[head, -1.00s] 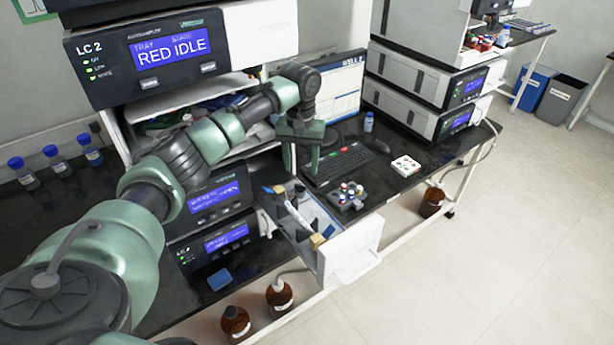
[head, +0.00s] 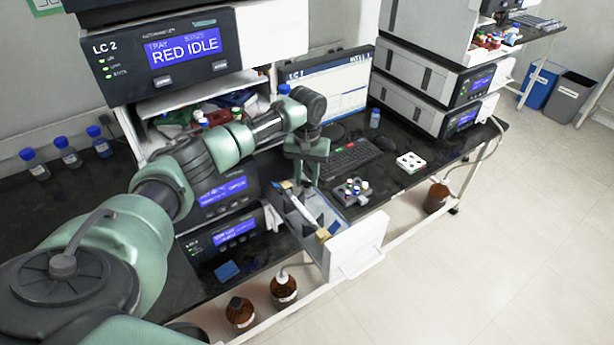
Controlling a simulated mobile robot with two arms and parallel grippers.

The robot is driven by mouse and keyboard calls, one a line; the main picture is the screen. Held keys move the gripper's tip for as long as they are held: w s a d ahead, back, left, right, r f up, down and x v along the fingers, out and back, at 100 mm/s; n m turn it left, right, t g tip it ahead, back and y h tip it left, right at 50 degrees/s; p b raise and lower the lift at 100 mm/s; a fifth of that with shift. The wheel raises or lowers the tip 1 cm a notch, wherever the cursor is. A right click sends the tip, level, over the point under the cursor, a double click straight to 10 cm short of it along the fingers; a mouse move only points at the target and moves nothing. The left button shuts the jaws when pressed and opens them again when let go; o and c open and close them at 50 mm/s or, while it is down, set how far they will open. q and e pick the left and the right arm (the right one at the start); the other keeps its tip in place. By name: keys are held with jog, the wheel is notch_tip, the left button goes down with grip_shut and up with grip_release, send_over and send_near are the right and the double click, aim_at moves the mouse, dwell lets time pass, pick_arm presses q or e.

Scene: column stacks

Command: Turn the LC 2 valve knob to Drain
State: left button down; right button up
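Lower modules (head: 222,190) of the stack have lit blue screens. An open white drawer (head: 358,247) juts out from the stack over the bench edge, with small tan and blue parts inside. I cannot make out the valve knob or its Drain mark; it is hidden or too small. My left gripper (head: 307,174) points down above the back of the drawer, in front of the keyboard, its fingers apart with nothing visible between them. My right gripper is not in view.
A monitor (head: 327,88), keyboard (head: 349,160) and vial rack (head: 352,191) are right of the gripper. A white tray (head: 410,162) lies farther right. Brown bottles (head: 284,290) stand below the bench edge. A second stack (head: 425,80) is at back right. The floor at right is clear.

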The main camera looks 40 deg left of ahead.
pick_arm(q)
jog(key=shift+r+n+p, duration=0.2)
jog(key=shift+n+p, duration=0.8)
jog(key=shift+p, duration=0.2)
jog(key=n+p, duration=0.1)
jog(key=n, duration=0.1)
jog(key=shift+f+n, duration=0.1)
jog(key=shift+n, duration=0.2)
jog(key=n, duration=0.5)
jog(key=shift+f, duration=0.1)
jog(key=n, duration=0.6)
jog(key=shift+n, duration=0.3)
jog(key=c, duration=1)
grip_release()
jog(key=shift+c, duration=0.2)
